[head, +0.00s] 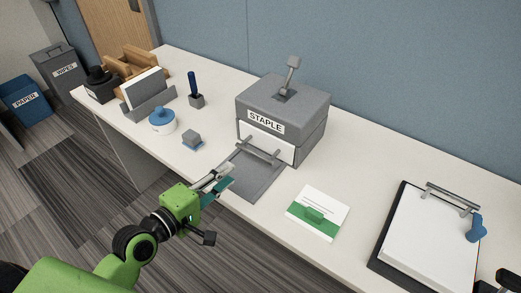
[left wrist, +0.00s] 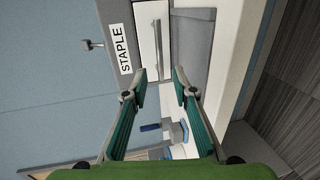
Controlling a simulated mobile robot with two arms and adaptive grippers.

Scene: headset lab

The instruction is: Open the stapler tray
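The stapler (head: 282,105) is a grey box with a "STAPLE" label and a lever on top. It stands on the desk against the blue partition. Its tray front (head: 281,144) is a white panel low on the near side, with a grey bar handle (head: 258,147); it looks shut. The left wrist view shows the white tray front (left wrist: 147,35) beside the label. My left gripper (head: 227,176) is over the desk's front edge, short of the handle and lower left of it. Its fingers are apart and empty in the left wrist view (left wrist: 159,82). I do not see my right gripper.
A flat grey plate (head: 251,184) lies before the stapler. A small grey block (head: 191,139) and blue-lidded round container (head: 162,122) stand left. A white-and-green card (head: 318,212) and clipboard (head: 430,245) lie right. A dark object (head: 509,279) is cut off at the right edge.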

